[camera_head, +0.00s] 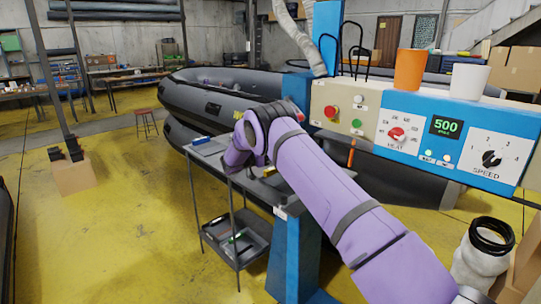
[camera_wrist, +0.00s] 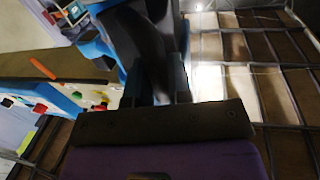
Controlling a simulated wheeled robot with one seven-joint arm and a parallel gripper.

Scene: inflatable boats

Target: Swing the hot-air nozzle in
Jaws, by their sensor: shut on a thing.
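The blue and white welding machine (camera_head: 455,135) stands at the right in the head view, with a heat dial, a speed dial and a display reading 500. My purple arm crosses in front of it, and its end hides the nozzle area in that view. In the wrist view my gripper (camera_wrist: 158,82) is shut on a dark part at the machine, which looks like the hot-air nozzle's mount (camera_wrist: 148,38). The shadow there hides the exact grip and the nozzle's tip.
An orange cup (camera_head: 410,70) and a white cup (camera_head: 469,81) stand on the machine's top. A grey inflatable boat (camera_head: 235,98) lies behind. A dark trolley (camera_head: 238,243) stands below my arm. The yellow floor at the left is mostly free.

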